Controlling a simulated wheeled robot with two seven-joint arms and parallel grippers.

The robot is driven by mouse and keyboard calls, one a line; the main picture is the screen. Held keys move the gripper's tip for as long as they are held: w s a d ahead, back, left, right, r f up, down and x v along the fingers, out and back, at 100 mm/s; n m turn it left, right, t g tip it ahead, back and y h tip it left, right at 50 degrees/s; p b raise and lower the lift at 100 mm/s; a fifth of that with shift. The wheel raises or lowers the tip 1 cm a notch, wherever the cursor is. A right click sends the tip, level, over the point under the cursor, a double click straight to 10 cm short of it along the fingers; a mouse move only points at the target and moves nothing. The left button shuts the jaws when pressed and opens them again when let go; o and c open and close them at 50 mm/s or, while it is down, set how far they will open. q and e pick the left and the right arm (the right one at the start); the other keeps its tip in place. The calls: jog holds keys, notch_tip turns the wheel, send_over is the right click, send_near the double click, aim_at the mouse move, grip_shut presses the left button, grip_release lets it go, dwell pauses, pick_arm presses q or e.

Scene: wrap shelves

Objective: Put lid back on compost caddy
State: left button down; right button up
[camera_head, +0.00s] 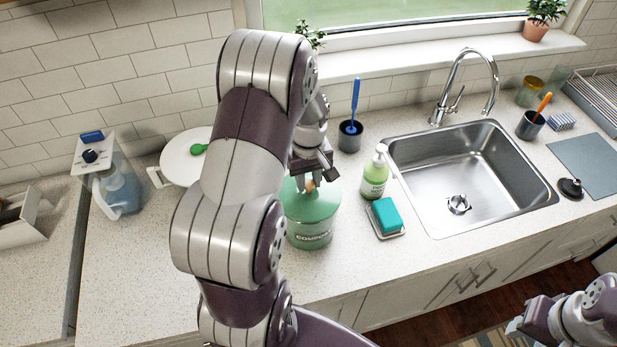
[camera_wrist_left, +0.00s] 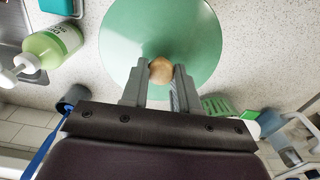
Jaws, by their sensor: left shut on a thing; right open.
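The green compost caddy (camera_head: 312,238) stands upright on the counter, left of the sink. Its round green lid (camera_head: 322,203) is over the caddy's top and also fills the upper middle of the left wrist view (camera_wrist_left: 190,30). I cannot tell whether the lid rests fully on the rim or sits slightly above it. My left gripper (camera_head: 307,183) is shut on the lid's wooden knob (camera_wrist_left: 160,71), with one finger on each side. My arm hides part of the caddy's left side. My right gripper (camera_head: 516,327) is open and empty at the lower right, away from the caddy.
A soap bottle (camera_head: 375,173) and a teal sponge on a dish (camera_head: 386,215) stand close right of the caddy. A dark cup with a blue brush (camera_head: 351,134) is behind. The front counter is clear.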

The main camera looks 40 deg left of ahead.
dwell(0.4)
pick_arm(q)
jog(key=shift+c, duration=1.4)
grip_release()
jog(key=shift+r, duration=0.1)
notch_tip(320, 180, up, 7)
jog(key=p, duration=0.6)
grip_shut()
